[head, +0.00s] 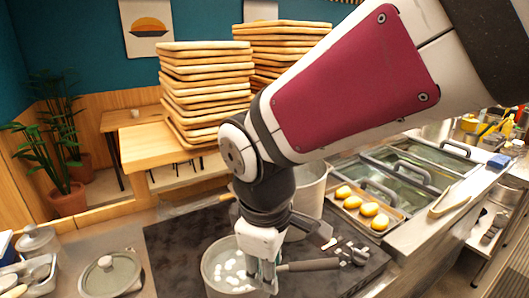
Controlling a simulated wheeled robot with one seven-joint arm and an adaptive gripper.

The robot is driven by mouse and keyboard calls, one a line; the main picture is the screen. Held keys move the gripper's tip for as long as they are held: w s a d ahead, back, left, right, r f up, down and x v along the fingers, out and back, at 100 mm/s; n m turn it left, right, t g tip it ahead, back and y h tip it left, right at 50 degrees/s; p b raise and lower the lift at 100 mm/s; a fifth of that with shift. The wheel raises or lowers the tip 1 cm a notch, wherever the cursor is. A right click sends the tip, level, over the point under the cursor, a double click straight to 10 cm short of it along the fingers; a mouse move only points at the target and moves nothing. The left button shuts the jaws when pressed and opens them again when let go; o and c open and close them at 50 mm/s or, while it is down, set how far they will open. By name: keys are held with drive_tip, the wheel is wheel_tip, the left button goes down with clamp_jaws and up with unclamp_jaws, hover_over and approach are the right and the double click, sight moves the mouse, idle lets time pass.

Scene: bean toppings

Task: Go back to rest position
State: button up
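My arm reaches in from the upper right, and my gripper (263,280) points down at the bottom middle of the head view. It is at the right rim of a pale pot (212,267) with several white pieces inside. A dark handle (309,265) extends to the right from beside the gripper. The fingertips are small and partly hidden. I cannot tell whether they are apart or closed on something.
A taller pot (309,194) stands behind the gripper on the dark cooktop (180,237). A tray of yellow buns (369,209) is to the right. Stacked boards (205,90) stand behind. A lidded pot (110,275) is at left.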

drive_tip(key=s+d+r+m+t, duration=0.1)
drive_tip(key=s+d+r+m, duration=0.2)
drive_tip(key=d+m, duration=0.3)
drive_tip(key=s+d+r+m+t, duration=0.2)
drive_tip(key=s+d+r+m, duration=0.2)
drive_tip(key=d+m, duration=0.3)
drive_tip(key=s+d, duration=0.1)
drive_tip(key=d, duration=0.4)
drive_tip(key=shift+d+r+m+y, duration=0.2)
drive_tip(key=shift+d+m+y, duration=0.1)
drive_tip(key=shift+d, duration=0.05)
idle(0.5)
